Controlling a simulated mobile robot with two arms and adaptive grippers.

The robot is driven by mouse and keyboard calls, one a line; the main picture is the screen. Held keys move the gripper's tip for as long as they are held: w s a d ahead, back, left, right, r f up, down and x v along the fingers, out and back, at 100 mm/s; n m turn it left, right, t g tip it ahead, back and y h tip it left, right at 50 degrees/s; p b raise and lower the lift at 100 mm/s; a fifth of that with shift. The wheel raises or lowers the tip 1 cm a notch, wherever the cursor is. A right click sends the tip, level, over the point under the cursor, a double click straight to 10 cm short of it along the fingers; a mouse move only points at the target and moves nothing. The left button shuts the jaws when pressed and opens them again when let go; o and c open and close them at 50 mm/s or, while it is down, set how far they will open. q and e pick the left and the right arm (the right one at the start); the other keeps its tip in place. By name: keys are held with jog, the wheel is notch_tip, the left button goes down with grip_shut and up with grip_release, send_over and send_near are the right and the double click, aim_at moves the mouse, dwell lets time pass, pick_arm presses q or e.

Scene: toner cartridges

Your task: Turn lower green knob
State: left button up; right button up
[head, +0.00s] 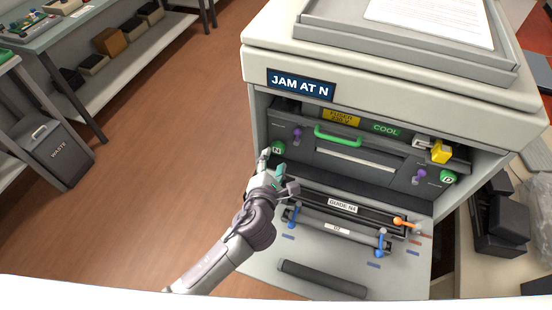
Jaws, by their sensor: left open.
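Two green knobs show in the printer's open front: one marked N (277,148) at the left and one (448,177) at the right, its letter too small to be sure of. The right one sits lower in the picture. My left gripper (275,171) is open, just below and in front of the N knob, with its fingers pointing up toward it. I cannot tell whether a finger touches the knob. No object shows between the fingers. My right gripper is not in view.
The printer (370,70) bears a "JAM AT N" display (301,84). Inside are a green handle (337,133), purple levers, a yellow lever (441,152) and an orange lever (404,222). The lowered door (260,258) holds a blue-levered roller (336,228). A waste bin (55,152) stands left; the floor between is clear.

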aim_at(277, 150)
pick_arm(q)
jog(key=b+x, duration=0.2)
jog(key=x, duration=0.2)
jog(key=shift+s+f, duration=0.1)
jog(key=shift+w, duration=0.3)
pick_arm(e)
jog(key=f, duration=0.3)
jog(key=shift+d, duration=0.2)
pick_arm(q)
jog(key=shift+c, duration=0.2)
jog(key=c, duration=0.8)
jog(key=p, duration=0.1)
jog(key=m+p, duration=0.1)
jog(key=p, duration=0.1)
jog(key=shift+r+m+t+y, duration=0.25)
jog(key=shift+m+t+y, duration=0.05)
jog(key=shift+c, duration=0.2)
jog(key=shift+f, duration=0.1)
jog(key=shift+f+m, duration=0.15)
jog(key=shift+m, duration=0.15)
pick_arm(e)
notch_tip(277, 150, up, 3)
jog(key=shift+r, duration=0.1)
pick_arm(q)
jog(key=shift+d, duration=0.1)
